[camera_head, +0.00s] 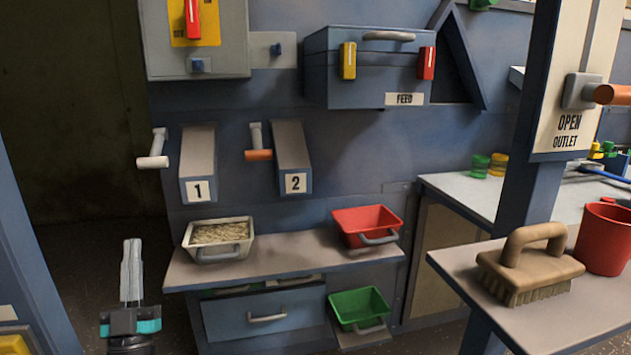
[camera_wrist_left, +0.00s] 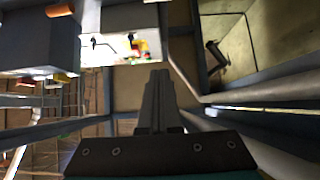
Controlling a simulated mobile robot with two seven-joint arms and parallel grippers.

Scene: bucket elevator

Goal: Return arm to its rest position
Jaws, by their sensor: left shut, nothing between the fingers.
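My left gripper (camera_head: 131,272) is at the lower left of the head view, pointing up, with its fingers shut and nothing between them. It is apart from the shelf and the bins to its right. In the left wrist view the shut fingers (camera_wrist_left: 157,100) show in the middle, with open space beyond them. My right gripper is in neither view.
A shelf (camera_head: 290,257) holds a grey bin of grain (camera_head: 219,239) and a red bin (camera_head: 366,226). A green bin (camera_head: 358,309) sits lower. Chutes 1 (camera_head: 198,163) and 2 (camera_head: 292,159) are above. A brush (camera_head: 529,265) and red bucket (camera_head: 604,238) stand right.

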